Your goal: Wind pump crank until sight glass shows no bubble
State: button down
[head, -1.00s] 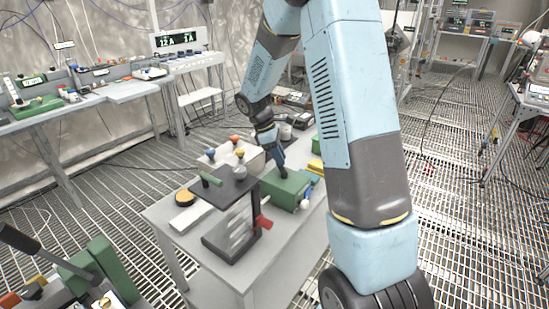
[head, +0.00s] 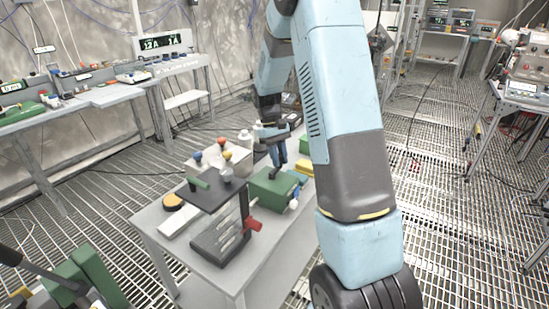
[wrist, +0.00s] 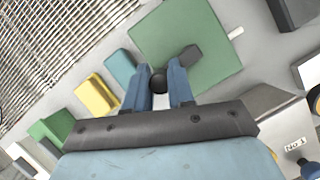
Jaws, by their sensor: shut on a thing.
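The green pump box (head: 265,192) sits on the grey bench, and its flat top (wrist: 215,70) fills the upper middle of the wrist view. My gripper (head: 276,174) reaches down onto the top of the box from above. In the wrist view, my gripper (wrist: 160,90) has its two blue fingers closed around a round dark knob (wrist: 158,79), which appears to be the crank's handle. A dark grey block (wrist: 188,56) beside the right fingertip may be part of the crank. I cannot make out a sight glass or a bubble.
A dark stand (head: 222,235) with a raised plate and a red part (head: 253,224) stands close in front of the box. A yellow block (wrist: 97,95) and a teal block (wrist: 119,66) lie beside it. Bottles with coloured caps stand behind. Grated floor surrounds the grey bench (head: 272,262).

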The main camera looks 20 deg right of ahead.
jog(key=m, duration=0.1)
jog(key=s+m+y, duration=0.1)
jog(key=m, duration=0.2)
jog(key=shift+s+d+m+y, duration=0.3)
jog(key=shift+s+d+y, duration=0.05)
jog(key=shift+y, duration=0.05)
jog(key=m, duration=0.1)
jog(key=s+m+y, duration=0.1)
jog(key=m, duration=0.2)
jog(key=shift+s+m+t+y, duration=0.3)
jog(key=shift+s+t+y, duration=0.1)
jog(key=m, duration=0.1)
jog(key=s+m+t, duration=0.1)
jog(key=m, duration=0.1)
jog(key=m+y, duration=0.1)
jog(key=shift+s+a+m, duration=0.25)
jog(key=shift+s+m, duration=0.05)
jog(key=shift+s, duration=0.05)
jog(key=shift+s+a+m+t+y, duration=0.25)
jog(key=shift+m+t, duration=0.25)
jog(key=shift+m, duration=0.55)
jog(key=shift+s+a+m+t+y, duration=0.15)
jog(key=shift+s+a+m+t, duration=0.3)
jog(key=shift+m, duration=0.6)
jog(key=shift+w+d, duration=0.1)
jog(key=shift+d, duration=0.05)
jog(key=c, duration=1)
grip_release()
jog(key=shift+o, duration=0.2)
jog(key=shift+r, duration=0.1)
